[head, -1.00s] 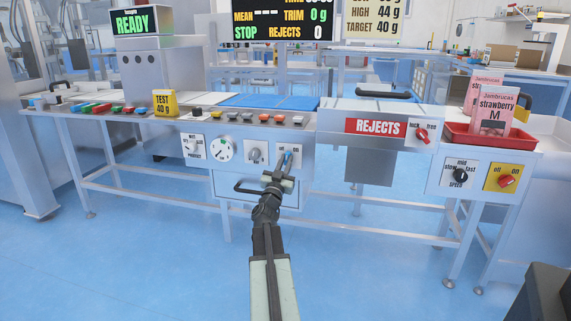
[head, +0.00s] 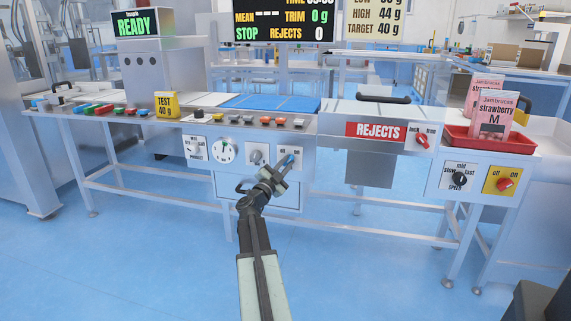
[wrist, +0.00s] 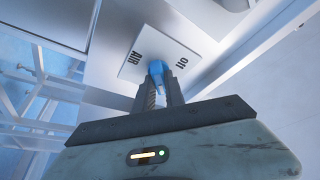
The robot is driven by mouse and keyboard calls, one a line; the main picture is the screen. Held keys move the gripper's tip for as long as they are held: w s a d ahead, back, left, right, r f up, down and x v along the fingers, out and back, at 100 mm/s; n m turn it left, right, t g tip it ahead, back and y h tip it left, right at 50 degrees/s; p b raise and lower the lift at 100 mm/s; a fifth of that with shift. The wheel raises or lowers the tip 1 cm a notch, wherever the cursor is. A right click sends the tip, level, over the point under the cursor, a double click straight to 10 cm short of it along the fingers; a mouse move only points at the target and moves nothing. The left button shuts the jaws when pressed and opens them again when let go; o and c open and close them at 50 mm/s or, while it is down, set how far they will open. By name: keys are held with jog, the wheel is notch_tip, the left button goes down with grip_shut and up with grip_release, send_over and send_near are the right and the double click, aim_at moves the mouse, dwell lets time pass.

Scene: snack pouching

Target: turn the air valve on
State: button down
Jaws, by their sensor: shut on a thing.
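The air valve has a small blue handle (wrist: 156,68) on a white label plate (wrist: 143,48) marked "AIR" and "off" in the wrist view. In the head view the blue handle (head: 289,160) is on the right of the machine's front panel, partly covered by my gripper. My gripper (head: 283,168) reaches up to it from below. In the wrist view my gripper (wrist: 159,84) has its two fingers closed around the handle. The handle's exact angle is hard to read because the fingers hide part of it.
Left of the valve are a grey knob (head: 256,155) and a round gauge (head: 224,152). A drawer-like box with a dark handle sits below. The blue floor in front is clear.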

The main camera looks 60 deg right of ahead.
jog(key=shift+s, duration=0.2)
dwell(0.3)
jog(key=c, duration=1.4)
grip_release()
jog(key=shift+w, duration=0.1)
jog(key=b+v, duration=0.2)
jog(key=v, duration=0.5)
jog(key=shift+a, duration=0.4)
jog(key=shift+f, duration=0.1)
